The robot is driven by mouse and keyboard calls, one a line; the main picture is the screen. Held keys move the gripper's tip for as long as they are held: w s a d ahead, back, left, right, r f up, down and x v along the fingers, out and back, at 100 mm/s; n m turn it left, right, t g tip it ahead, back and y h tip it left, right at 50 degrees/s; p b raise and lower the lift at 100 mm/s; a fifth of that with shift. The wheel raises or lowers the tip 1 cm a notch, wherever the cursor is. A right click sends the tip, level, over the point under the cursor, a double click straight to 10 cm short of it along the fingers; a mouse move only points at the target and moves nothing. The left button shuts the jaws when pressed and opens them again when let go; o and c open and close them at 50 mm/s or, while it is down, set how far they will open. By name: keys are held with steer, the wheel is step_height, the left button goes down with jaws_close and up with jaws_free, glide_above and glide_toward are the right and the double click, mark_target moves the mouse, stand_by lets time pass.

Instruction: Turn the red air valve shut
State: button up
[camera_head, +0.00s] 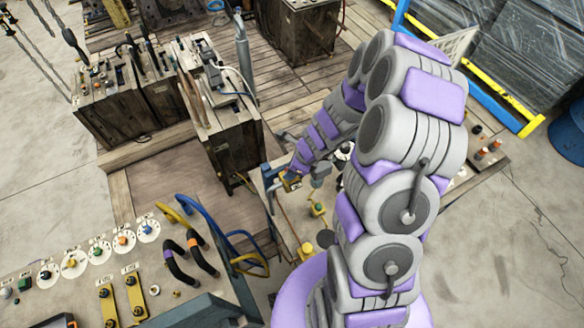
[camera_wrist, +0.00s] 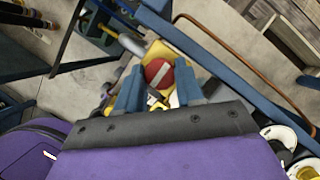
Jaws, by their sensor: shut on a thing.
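The red air valve (camera_wrist: 158,72) shows in the wrist view as a round red knob with a pale bar across its face, in front of a yellow body (camera_wrist: 172,52). My gripper (camera_wrist: 159,88) has its two blue-grey fingers on either side of the knob and is shut on it. The pale bar lies tilted in the picture. The lower edge of the knob is partly hidden by the fingers. In the head view my gripper (camera_head: 290,180) is at the end of my purple and grey arm, at a blue frame, and the red knob is too small to make out.
A panel with dials (camera_head: 60,285) and yellow and blue hoses (camera_head: 205,225) lies at lower left. Wooden cabinets (camera_head: 230,140) stand behind. A copper-coloured pipe (camera_wrist: 245,62) runs past the valve.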

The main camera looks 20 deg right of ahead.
steer(key=o, duration=1)
steer(key=shift+w, duration=0.15)
steer(key=shift+v, duration=8.7)
steer(key=shift+f, duration=0.1)
